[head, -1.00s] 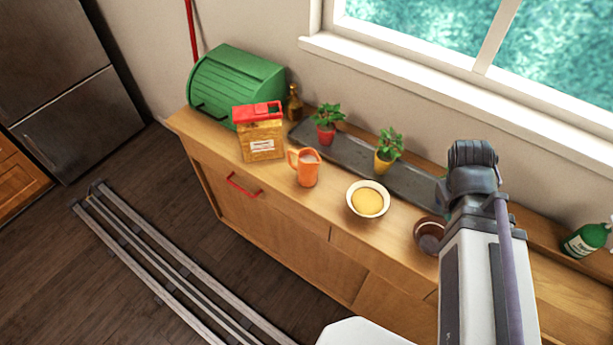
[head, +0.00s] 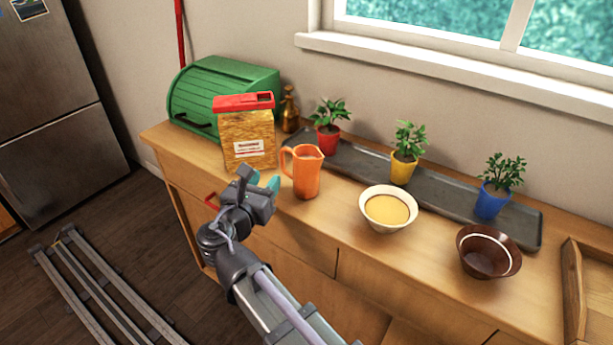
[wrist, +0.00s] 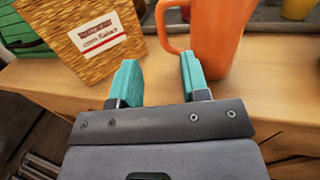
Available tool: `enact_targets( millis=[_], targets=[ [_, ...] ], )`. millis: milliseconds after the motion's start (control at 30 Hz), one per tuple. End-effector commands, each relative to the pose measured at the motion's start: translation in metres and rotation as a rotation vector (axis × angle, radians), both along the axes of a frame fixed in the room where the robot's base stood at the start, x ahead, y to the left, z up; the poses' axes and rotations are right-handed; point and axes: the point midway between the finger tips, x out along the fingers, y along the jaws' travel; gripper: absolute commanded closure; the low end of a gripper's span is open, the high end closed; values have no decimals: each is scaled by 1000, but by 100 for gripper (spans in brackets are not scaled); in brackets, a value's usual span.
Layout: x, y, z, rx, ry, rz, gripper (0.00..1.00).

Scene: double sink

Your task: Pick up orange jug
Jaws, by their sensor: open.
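The orange jug (head: 305,172) stands upright on the wooden counter, with its handle on the left side. In the wrist view the jug (wrist: 215,35) is at the upper right, and its top is cut off. My gripper (head: 261,182) is at the counter's front edge, left of the jug and a little in front of it. In the wrist view its teal fingers (wrist: 157,80) are apart with nothing between them. The right finger is close to the jug's handle and body in the picture; I cannot tell whether they touch.
A corn flakes box (head: 249,140) stands just left of the jug, before a green bread box (head: 222,88). A cream bowl (head: 389,208) with yellow contents and a brown bowl (head: 488,252) are to the right. Potted plants stand on a dark tray (head: 440,190) behind.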

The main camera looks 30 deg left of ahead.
Motion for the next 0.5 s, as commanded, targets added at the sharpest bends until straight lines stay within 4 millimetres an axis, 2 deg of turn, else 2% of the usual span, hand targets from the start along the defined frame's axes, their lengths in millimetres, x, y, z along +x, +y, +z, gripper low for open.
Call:
enact_targets(
  millis=[33,100,267,367,500],
  targets=[
    [12,3,0,0,0,-3,58],
    [23,4,0,1,1,-3,58],
    [29,3,0,1,1,-1,58],
    [40,4,0,2,1,-3,58],
    [68,7,0,2,2,-5,58]
  ],
)
